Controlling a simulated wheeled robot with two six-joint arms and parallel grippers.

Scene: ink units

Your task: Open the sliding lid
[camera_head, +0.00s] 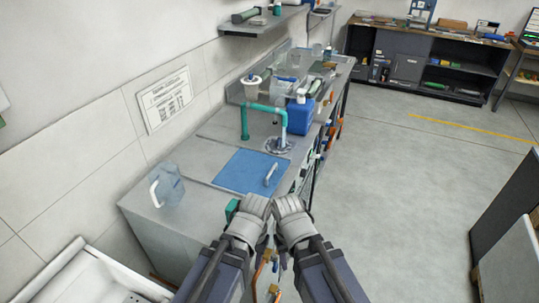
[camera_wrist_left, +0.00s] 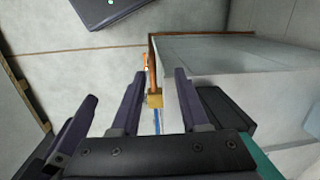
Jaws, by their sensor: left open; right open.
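The sliding lid is a flat blue panel (camera_head: 240,172) set in the grey counter top, with a light bar handle (camera_head: 271,175) near its right edge. It looks shut over whatever lies below. My left gripper (camera_head: 254,204) and right gripper (camera_head: 290,204) are side by side at the counter's near right edge, just in front of the lid and apart from its handle. The right fingertips are hard to make out in the head view. The lid is not clear in the left wrist view.
A clear jug (camera_head: 171,187) with a white handle stands left of the lid. A green tap (camera_head: 245,122) and a blue container (camera_head: 299,117) stand behind it. Shelving (camera_head: 425,62) lines the back wall. The floor (camera_head: 405,190) to the right is clear.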

